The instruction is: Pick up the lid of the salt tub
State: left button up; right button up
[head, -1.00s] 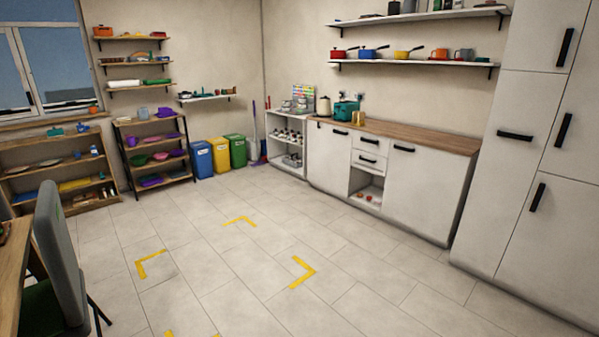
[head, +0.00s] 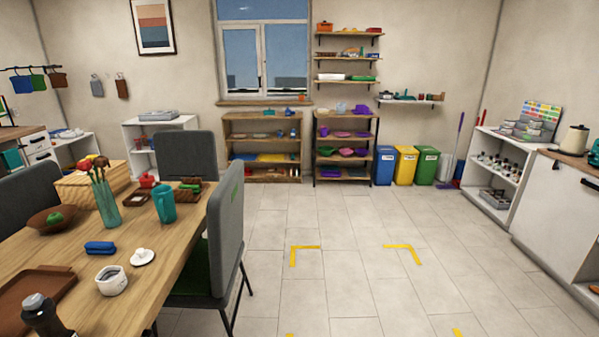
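A small white tub (head: 112,280), which looks like the salt tub, stands open on the wooden dining table at the lower left. A small round white lid with a knob (head: 142,257) lies on the table just behind and to the right of the tub, apart from it.
Floor to the right is clear.

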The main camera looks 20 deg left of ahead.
aim_at(141, 256)
jog(key=i+u, duration=0.3)
jog(key=i, duration=0.35)
jog(key=i+u, duration=0.3)
jog(key=i, duration=0.35)
